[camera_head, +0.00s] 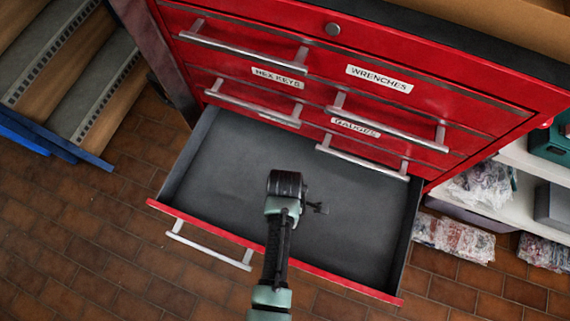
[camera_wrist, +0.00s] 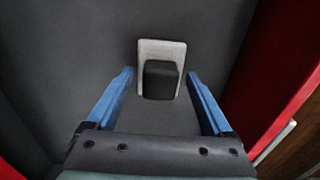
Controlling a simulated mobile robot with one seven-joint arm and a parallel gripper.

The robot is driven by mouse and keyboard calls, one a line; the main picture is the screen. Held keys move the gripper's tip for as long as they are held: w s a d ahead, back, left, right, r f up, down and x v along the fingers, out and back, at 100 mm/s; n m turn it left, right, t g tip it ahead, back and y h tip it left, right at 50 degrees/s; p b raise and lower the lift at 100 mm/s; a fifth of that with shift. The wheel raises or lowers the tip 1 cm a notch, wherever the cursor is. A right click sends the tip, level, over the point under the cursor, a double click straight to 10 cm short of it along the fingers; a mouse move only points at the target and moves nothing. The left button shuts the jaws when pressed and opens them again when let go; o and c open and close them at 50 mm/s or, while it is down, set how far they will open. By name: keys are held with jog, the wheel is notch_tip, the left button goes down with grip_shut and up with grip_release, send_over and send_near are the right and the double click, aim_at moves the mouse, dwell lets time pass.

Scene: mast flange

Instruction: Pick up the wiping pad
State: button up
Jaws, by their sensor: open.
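The wiping pad (camera_wrist: 161,79) shows in the wrist view as a pale flat rectangle with a dark block-shaped grip on it. It lies on the dark grey floor of the open drawer (camera_head: 345,235). My gripper (camera_wrist: 160,75) is open, with one blue finger on each side of the pad and a gap to both. The fingers do not touch it in this view. The height between fingertips and drawer floor is hard to tell. In the head view my arm reaches over the drawer's front and hides the pad.
The open drawer has a red front edge with a metal handle (camera_head: 208,246). A shelf with bagged items (camera_head: 453,239) stands at the right. The drawer floor around my arm looks bare.

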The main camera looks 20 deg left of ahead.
grip_shut()
dwell(0.4)
notch_tip(320, 180, up, 10)
jog(key=p, duration=0.3)
